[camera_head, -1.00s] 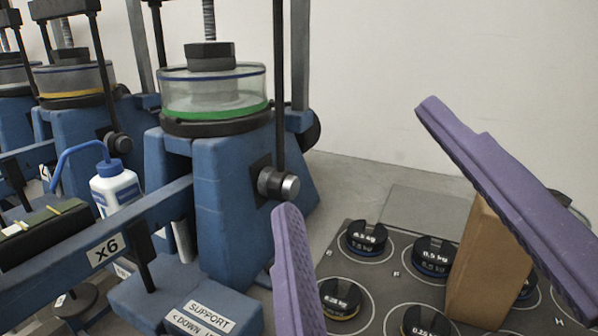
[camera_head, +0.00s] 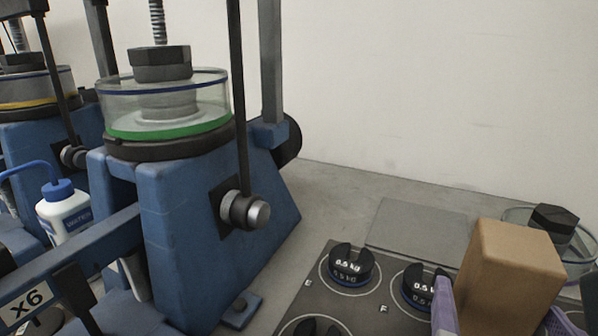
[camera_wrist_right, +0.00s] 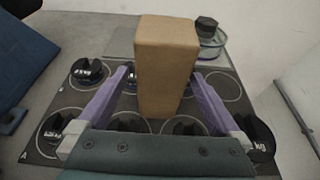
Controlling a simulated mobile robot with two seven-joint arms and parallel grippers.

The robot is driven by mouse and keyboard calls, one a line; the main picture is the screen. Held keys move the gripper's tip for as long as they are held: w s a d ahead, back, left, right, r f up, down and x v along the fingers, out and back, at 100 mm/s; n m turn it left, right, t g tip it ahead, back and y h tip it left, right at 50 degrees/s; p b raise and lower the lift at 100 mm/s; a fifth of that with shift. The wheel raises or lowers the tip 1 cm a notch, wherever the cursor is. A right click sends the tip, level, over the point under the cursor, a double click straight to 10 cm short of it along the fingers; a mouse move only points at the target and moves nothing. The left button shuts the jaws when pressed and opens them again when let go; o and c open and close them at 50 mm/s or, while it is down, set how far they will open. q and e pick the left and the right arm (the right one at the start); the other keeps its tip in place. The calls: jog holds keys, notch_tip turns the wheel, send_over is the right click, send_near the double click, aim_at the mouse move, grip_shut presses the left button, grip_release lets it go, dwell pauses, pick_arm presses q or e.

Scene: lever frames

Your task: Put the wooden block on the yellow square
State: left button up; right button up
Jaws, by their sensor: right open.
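The wooden block (camera_head: 508,275) is a tall brown box standing upright at the right of the head view, on the dark mat (camera_head: 310,285) with the round weights. It also stands in the middle of the right wrist view (camera_wrist_right: 165,65). My right gripper (camera_head: 498,294) has purple fingers, one on each side of the block's lower part. In the wrist view the gripper (camera_wrist_right: 161,75) is open, with a gap visible between the left finger and the block. No yellow square shows in these frames. My left gripper is not in view.
Slotted dark weights (camera_head: 350,263) sit in circles on the mat around the block. A clear dish with a dark nut (camera_head: 553,222) stands behind it. A blue lever press (camera_head: 195,215) and a white bottle (camera_head: 64,212) are at the left. A flat grey plate (camera_head: 420,228) lies behind the mat.

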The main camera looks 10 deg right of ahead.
jog(key=x, duration=0.3)
jog(key=shift+w+d+b, duration=0.2)
jog(key=shift+d+b, duration=0.05)
jog(key=shift+b, duration=0.05)
jog(key=shift+c, duration=0.2)
grip_shut()
